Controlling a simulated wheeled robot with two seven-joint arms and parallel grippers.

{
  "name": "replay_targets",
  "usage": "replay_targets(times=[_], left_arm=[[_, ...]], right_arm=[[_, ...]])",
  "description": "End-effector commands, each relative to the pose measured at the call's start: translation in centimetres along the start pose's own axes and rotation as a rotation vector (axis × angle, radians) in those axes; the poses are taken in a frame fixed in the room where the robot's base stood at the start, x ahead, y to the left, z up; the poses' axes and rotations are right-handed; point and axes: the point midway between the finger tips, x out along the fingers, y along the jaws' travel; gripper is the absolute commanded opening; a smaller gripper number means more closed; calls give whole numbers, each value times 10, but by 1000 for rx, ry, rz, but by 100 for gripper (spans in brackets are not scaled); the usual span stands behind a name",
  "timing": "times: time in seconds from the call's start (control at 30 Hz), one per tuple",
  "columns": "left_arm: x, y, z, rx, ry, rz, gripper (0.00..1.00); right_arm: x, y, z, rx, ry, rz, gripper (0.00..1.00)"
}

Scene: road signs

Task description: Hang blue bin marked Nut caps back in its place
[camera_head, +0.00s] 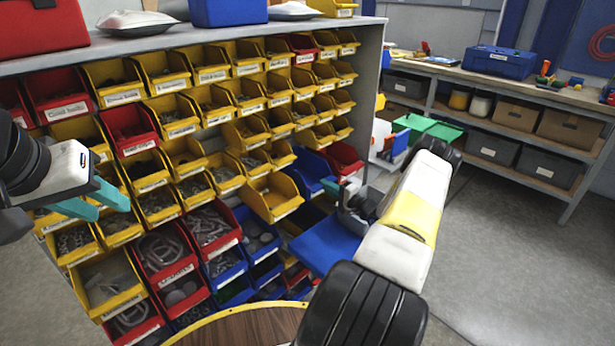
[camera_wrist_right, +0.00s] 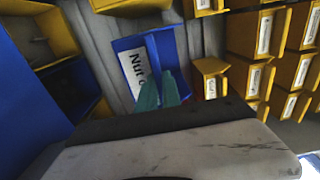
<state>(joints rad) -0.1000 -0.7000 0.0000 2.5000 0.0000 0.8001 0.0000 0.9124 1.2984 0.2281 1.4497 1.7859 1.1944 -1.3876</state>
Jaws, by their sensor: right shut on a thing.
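The blue bin marked Nut caps (camera_wrist_right: 152,52) is in the middle of the right wrist view, its white label partly covered by my fingers. My right gripper (camera_wrist_right: 162,90) is shut on it at the label side. In the head view the blue bin (camera_head: 308,172) shows at the rack's right part, with my right gripper (camera_head: 336,187) at its front. Bare grey rack panel shows around the bin; I cannot tell whether it touches the panel. My left gripper (camera_head: 97,203) is open and empty in front of the yellow bins at the left.
The rack (camera_head: 372,75) holds many yellow, red and blue bins close around. A red bin (camera_head: 345,158) is beside the blue one. A flat blue surface (camera_head: 325,243) lies below my right gripper. A workbench (camera_head: 460,72) stands at the right; the floor (camera_head: 510,260) there is clear.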

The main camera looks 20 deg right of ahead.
Motion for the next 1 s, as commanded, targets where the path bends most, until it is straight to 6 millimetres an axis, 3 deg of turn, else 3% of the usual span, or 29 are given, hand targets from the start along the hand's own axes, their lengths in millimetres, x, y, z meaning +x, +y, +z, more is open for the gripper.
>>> replay_targets(times=[0.17, 0.2, 0.3, 0.33, 0.67, 1.0], left_arm=[[0, 0, 0, 0, 0, 0, 36], [0, 0, 0, 0, 0, 0, 36], [0, 0, 0, 0, 0, 0, 36], [0, 0, 0, 0, 0, 0, 36], [0, 0, 0, 0, 0, 0, 36], [0, 0, 0, 0, 0, 0, 36]], right_arm=[[0, -1, 0, 0, 0, -2, 0], [0, -1, 0, 0, 0, -2, 13], [0, -1, 0, 0, 0, -1, 32], [0, -1, 0, 0, 0, -1, 34], [-3, 1, 0, 1, 1, 2, 34], [-55, 0, 0, 2, 2, 1, 34]])
